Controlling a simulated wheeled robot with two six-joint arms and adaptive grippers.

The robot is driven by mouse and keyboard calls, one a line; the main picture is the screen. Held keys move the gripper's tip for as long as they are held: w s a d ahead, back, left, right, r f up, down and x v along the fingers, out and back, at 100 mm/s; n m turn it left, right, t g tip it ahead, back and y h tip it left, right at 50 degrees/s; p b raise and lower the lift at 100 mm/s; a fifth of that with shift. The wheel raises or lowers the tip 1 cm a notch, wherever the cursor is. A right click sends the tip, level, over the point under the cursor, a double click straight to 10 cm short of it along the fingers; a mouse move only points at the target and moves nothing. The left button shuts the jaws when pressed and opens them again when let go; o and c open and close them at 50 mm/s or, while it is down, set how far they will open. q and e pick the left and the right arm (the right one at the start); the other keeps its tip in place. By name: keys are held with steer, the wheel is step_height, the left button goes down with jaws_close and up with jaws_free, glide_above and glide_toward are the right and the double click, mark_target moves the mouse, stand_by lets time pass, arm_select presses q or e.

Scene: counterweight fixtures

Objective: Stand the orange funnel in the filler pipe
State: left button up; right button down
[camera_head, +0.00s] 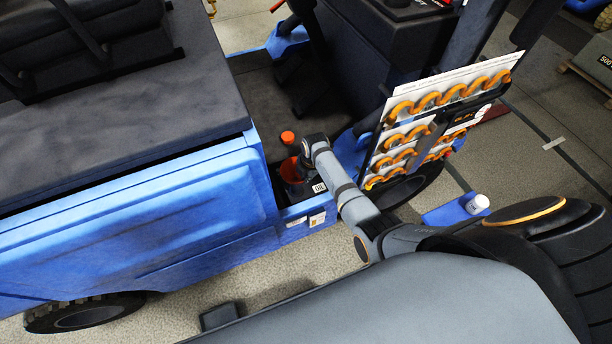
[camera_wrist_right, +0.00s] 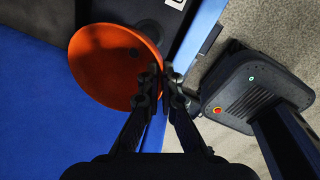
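The orange funnel (camera_wrist_right: 112,62) fills the upper left of the right wrist view, its wide mouth facing the camera. In the head view the funnel (camera_head: 290,170) is a small orange patch at the open end of the blue vehicle. My right gripper (camera_wrist_right: 163,84) is closed on its rim, one finger over the bowl and one outside. The spout is hidden. In the head view my right gripper (camera_head: 304,166) is mostly hidden under my wrist. I cannot make out the filler pipe, so whether the spout is in it cannot be told. My left gripper is not in view.
The blue vehicle (camera_head: 180,210) bounds the left side. An orange-topped knob (camera_head: 288,138) stands just behind the funnel. A panel with orange hooks (camera_head: 440,115) stands close right of my arm. A white-capped blue container (camera_head: 460,208) is further right.

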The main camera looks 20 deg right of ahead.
steer(key=shift+s+f, duration=0.15)
steer(key=shift+f, duration=0.1)
stand_by(0.7)
steer(key=c, duration=1.4)
jaws_free()
steer(key=shift+f, duration=0.1)
steer(key=shift+c, duration=0.2)
step_height(320, 180, up, 10)
steer(key=s+p, duration=0.1)
steer(key=p, duration=1.1)
steer(key=shift+s+d, duration=0.15)
steer(key=shift+d, duration=0.15)
